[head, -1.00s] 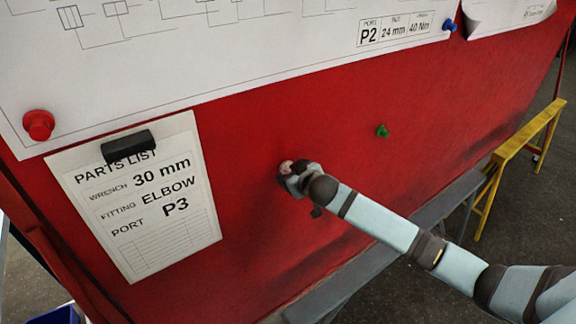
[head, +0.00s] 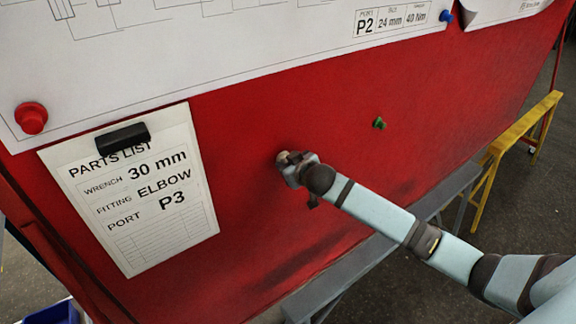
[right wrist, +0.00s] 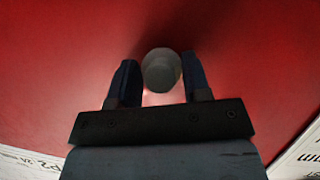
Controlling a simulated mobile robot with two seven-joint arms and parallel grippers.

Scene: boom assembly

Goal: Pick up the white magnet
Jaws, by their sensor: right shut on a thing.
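The white magnet (right wrist: 161,72) shows in the right wrist view as a round, pale grey-white piece between the two dark fingers, in front of the red board. My right gripper (right wrist: 158,64) is shut on it. In the head view my right gripper (head: 286,162) is at the board, right of the parts list, and mostly covers the magnet. I cannot tell whether the magnet still touches the board. My left gripper is not in view.
The red board (head: 270,240) holds a large drawing (head: 230,50) and a parts list (head: 150,225) under a black magnet (head: 123,137). A red magnet (head: 31,118), a green pin (head: 379,123) and a blue one (head: 446,16) are also on it. A yellow trestle (head: 520,125) stands at right.

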